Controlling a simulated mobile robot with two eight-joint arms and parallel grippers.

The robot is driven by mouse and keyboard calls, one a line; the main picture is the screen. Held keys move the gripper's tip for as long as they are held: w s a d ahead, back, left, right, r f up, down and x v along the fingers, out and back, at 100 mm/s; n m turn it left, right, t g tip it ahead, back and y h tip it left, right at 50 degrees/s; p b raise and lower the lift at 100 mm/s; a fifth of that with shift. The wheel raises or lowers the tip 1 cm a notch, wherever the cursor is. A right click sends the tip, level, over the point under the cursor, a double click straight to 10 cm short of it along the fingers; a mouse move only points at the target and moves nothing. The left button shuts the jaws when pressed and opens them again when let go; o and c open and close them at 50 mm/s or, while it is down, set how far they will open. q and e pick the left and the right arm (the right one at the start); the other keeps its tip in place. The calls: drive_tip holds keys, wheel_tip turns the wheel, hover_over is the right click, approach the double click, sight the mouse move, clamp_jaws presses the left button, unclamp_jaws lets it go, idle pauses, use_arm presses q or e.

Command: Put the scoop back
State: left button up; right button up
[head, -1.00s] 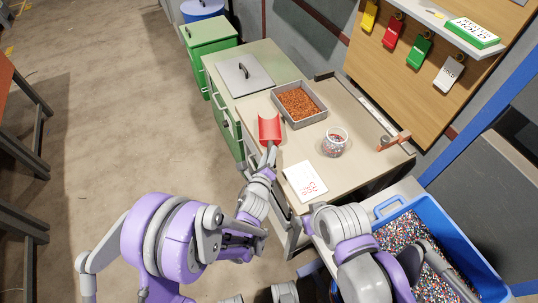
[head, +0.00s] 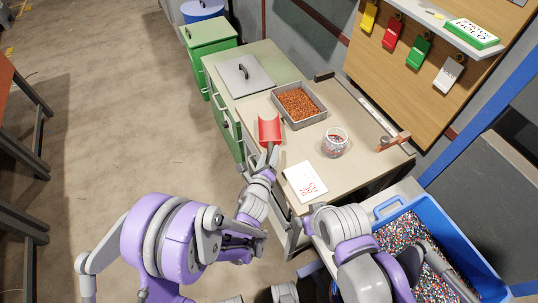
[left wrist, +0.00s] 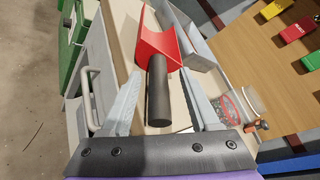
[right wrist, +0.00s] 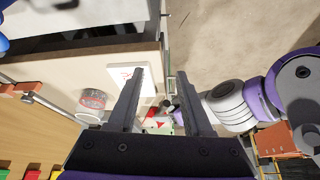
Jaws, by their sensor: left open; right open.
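The red scoop (head: 269,129) lies on the worktop beside the grey tray of copper granules, its dark handle toward me. In the left wrist view the red scoop (left wrist: 158,42) has its black handle (left wrist: 158,95) between the two fingers. My left gripper (head: 268,156) is open around the handle end, with gaps to both fingers (left wrist: 165,105). My right gripper (right wrist: 160,95) is open and empty; in its view the worktop edge and a white card lie beyond it. In the head view the right fingertips are hard to make out.
The grey tray (head: 322,115) of copper granules stands behind the scoop. A clear cup (head: 335,142) and a white card (head: 304,181) are to its right. A grey lid plate (head: 245,76) lies at the back. A blue bin (head: 476,262) of mixed granules stands front right.

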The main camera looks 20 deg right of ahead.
use_arm(q)
drive_tip(key=v, duration=1.2)
drive_tip(key=a+r+n+g+y, duration=0.3)
drive_tip(key=a+n+y, duration=0.3)
drive_tip(key=a+n, duration=1.2)
drive_tip(key=s+a+n+g, duration=0.2)
drive_tip(key=s+a+n, duration=0.2)
drive_tip(key=s+n, duration=0.3)
drive_tip(key=s+a+n+g, duration=0.3)
drive_tip(key=s+a+n, duration=0.1)
drive_tip(key=s+n, duration=0.3)
drive_tip(key=shift+s+a+r+y+b, duration=0.3)
drive_tip(key=shift+s+r+y, duration=0.1)
drive_tip(key=shift+s, duration=0.4)
